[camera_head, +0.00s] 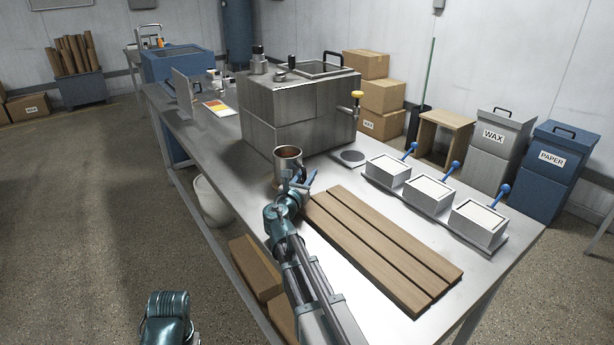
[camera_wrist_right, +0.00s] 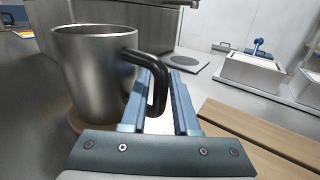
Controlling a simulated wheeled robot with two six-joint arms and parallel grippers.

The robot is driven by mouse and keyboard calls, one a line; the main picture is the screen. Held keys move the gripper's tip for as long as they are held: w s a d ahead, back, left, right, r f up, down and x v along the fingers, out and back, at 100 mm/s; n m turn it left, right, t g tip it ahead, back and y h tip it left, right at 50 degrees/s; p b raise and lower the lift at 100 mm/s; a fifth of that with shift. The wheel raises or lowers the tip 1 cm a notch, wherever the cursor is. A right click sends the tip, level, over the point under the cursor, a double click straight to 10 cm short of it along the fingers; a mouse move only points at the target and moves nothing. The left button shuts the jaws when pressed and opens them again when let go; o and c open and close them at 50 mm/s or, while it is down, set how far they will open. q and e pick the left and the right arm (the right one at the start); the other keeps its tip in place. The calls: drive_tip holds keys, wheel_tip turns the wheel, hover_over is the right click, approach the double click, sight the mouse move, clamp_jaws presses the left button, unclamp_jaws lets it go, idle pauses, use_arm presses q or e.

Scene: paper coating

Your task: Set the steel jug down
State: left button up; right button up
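The steel jug (camera_head: 287,160) is upright at the table's near left side, in front of the large metal tank. In the right wrist view the jug (camera_wrist_right: 92,75) appears to stand on a round brown base (camera_wrist_right: 76,128), mostly hidden beneath it. Its black handle (camera_wrist_right: 158,85) points toward my right gripper (camera_wrist_right: 170,78). The two blue fingers are apart, with the lower handle between them and a gap beside the right finger. In the head view my right gripper (camera_head: 299,178) is just in front of the jug. My left gripper is not in view; only a teal arm part shows.
A slatted wooden board (camera_head: 380,250) lies right of my right arm. Several grey boxes with blue-handled levers (camera_head: 428,192) stand behind it. The metal tank (camera_head: 300,110) with a yellow-handled tap is behind the jug. A dark round plate (camera_head: 353,156) lies to the jug's right.

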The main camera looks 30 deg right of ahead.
drive_tip(key=shift+o, duration=1)
drive_tip(key=shift+r, duration=0.2)
drive_tip(key=v, duration=1.2)
drive_tip(key=shift+f, duration=0.1)
